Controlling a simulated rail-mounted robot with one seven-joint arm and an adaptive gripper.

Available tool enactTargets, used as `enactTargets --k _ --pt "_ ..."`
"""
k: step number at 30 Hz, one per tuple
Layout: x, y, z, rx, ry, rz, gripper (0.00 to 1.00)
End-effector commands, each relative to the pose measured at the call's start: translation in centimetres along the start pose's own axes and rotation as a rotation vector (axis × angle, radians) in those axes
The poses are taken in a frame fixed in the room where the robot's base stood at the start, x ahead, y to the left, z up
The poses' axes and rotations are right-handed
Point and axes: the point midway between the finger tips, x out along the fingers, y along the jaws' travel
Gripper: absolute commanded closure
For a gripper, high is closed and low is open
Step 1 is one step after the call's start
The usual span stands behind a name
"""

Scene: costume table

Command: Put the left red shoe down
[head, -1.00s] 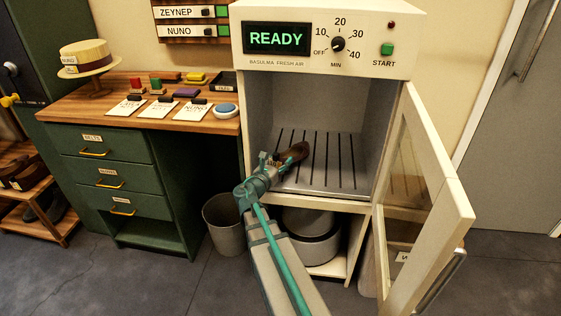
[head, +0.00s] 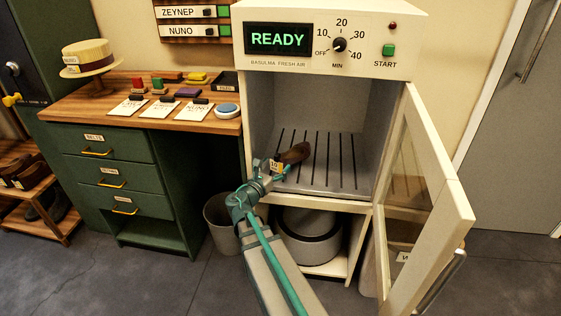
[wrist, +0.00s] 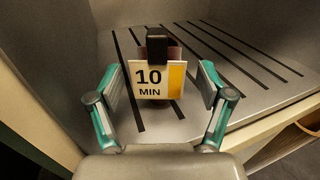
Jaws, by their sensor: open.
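A brown, slightly reddish shoe (head: 295,153) rests on the slotted floor of the open drying cabinet (head: 352,160), near its front left. A tag reading "10 MIN" with a yellow stripe (wrist: 150,80) is at the shoe's near end and hides most of it in the wrist view. My gripper (head: 272,167) is at the cabinet's front edge. In the wrist view, my gripper's two fingers (wrist: 161,88) stand wide open on either side of the tag, with gaps to both. I see no second shoe in the cabinet.
The cabinet's glass door (head: 425,190) hangs open on the right. A grey bin (head: 220,222) stands below on the left. A wooden-topped green desk (head: 190,95) with cards, coloured blocks and a straw hat (head: 88,57) is left. Darker shoes sit on a low rack (head: 35,190).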

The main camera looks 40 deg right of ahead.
Motion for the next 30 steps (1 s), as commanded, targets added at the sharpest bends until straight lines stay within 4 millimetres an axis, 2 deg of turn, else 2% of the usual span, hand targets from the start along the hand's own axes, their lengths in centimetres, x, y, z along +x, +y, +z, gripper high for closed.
enactTargets --k 1,6,12,17,30 --pt "-1.3 -0.1 0.1 0.0 0.0 0.003 0.21" --pt "-4.5 -0.1 0.1 -0.001 0.0 0.003 0.21" --pt "-6.9 -0.1 0.1 -0.001 0.0 0.002 0.21" --pt "-7.6 -0.1 0.0 0.0 0.0 0.0 0.21" --pt "-7.7 0.0 0.0 0.002 0.0 0.0 0.21"
